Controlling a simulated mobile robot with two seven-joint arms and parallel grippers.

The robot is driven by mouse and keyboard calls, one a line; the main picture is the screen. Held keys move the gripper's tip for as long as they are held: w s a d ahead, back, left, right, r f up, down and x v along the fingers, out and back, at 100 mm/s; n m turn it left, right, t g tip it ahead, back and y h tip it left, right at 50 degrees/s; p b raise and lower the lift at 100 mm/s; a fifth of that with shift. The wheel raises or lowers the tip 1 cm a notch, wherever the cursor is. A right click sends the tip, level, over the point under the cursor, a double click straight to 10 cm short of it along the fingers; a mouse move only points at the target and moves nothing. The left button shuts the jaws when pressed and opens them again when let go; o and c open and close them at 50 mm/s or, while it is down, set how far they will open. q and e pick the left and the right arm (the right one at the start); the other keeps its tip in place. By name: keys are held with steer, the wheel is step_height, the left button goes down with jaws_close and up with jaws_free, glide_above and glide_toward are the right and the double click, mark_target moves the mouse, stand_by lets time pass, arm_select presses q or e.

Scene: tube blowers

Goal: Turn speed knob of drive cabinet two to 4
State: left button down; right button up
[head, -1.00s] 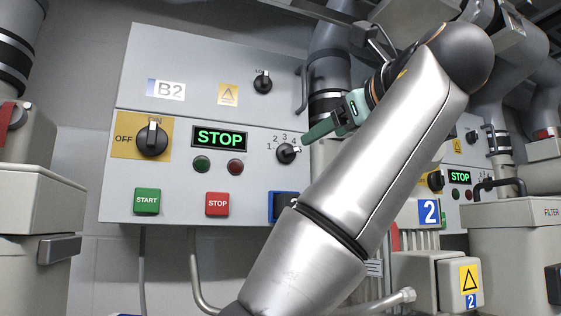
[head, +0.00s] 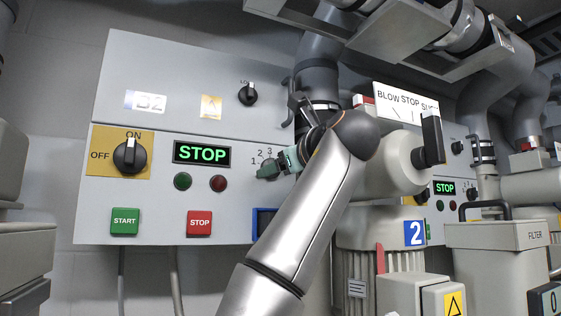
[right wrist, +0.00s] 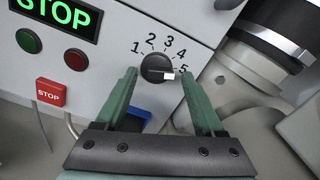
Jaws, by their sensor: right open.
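The speed knob (right wrist: 157,67) is a round black dial on the grey cabinet marked B2 (head: 160,70), with numbers 1 to 5 around it. In the right wrist view its white pointer aims right and slightly down, near the 5. My right gripper (right wrist: 158,74) is open, with one green finger on each side of the knob; I cannot tell whether they touch it. In the head view the gripper (head: 273,168) is at the number dial and mostly hides the knob. My left gripper is not in view.
The cabinet has a black ON/OFF switch (head: 130,156) turned to ON, a green STOP display (head: 202,153), a green START button (head: 125,221) and a red STOP button (head: 199,223). A smaller black selector (head: 248,93) sits above.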

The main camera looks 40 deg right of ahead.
steer(key=c, duration=0.6)
steer(key=shift+r, duration=0.1)
jaws_close()
